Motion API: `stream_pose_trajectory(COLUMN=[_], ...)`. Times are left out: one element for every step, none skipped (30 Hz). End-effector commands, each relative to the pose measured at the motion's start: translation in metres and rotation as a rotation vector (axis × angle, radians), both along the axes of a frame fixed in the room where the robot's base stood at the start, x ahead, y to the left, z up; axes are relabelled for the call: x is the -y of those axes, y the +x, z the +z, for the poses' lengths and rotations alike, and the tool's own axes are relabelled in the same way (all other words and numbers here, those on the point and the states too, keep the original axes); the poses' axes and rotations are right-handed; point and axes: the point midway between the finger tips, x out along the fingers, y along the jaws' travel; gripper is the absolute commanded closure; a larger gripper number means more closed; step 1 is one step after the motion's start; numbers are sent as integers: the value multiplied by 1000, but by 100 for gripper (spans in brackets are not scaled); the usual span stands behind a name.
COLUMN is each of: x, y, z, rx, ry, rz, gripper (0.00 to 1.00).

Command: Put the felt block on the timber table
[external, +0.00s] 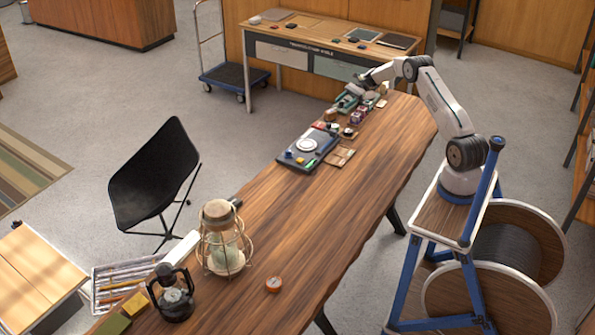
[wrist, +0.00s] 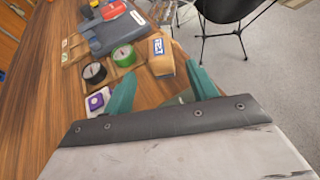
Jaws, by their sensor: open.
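In the wrist view a tan block with a blue-and-white label (wrist: 161,57), which looks like the felt block, lies near the table's edge. It is just beyond my gripper (wrist: 162,85), roughly in line with the gap between the two teal fingers. The fingers are apart, and I see nothing held between them. What lies directly under the block is hard to tell. The long timber table (external: 310,215) runs across the external view. My arm reaches over its far end, where small crowded items make the block hard to pick out.
Beside the block are a green-rimmed dial (wrist: 122,56), a black dial (wrist: 94,73) and a white-and-purple item (wrist: 97,101). A dark blue case (wrist: 107,35) lies beyond. The table's middle is mostly clear.

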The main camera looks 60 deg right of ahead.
Motion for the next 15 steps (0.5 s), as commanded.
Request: stream_pose_trajectory(x=[7, 10, 14, 16, 18, 19, 18, 16, 11, 5, -3, -15, -26, -37, -54], y=[-2, -4, -5, -6, -7, -8, -8, -9, -9, -9, -10, -12, -14, -17, -23], z=[3, 4, 6, 7, 8, 10, 13, 17, 25, 33, 42, 56, 68, 81, 98], rx=[2, 2, 2, 1, 1, 2, 3, 6, 12, 18, 25, 37, 47, 60, 76], ry=[-1, -1, -1, -1, -1, -3, -7, -14, -29, -44, -63, -93, -120, -148, -189], rz=[-1, -1, -1, -1, -1, 2, 7, 14, 28, 42, 62, 90, 117, 146, 188], gripper=[42, 42, 42, 42, 42, 42, 42, 42, 42, 42, 42, 42, 42, 42, 42])
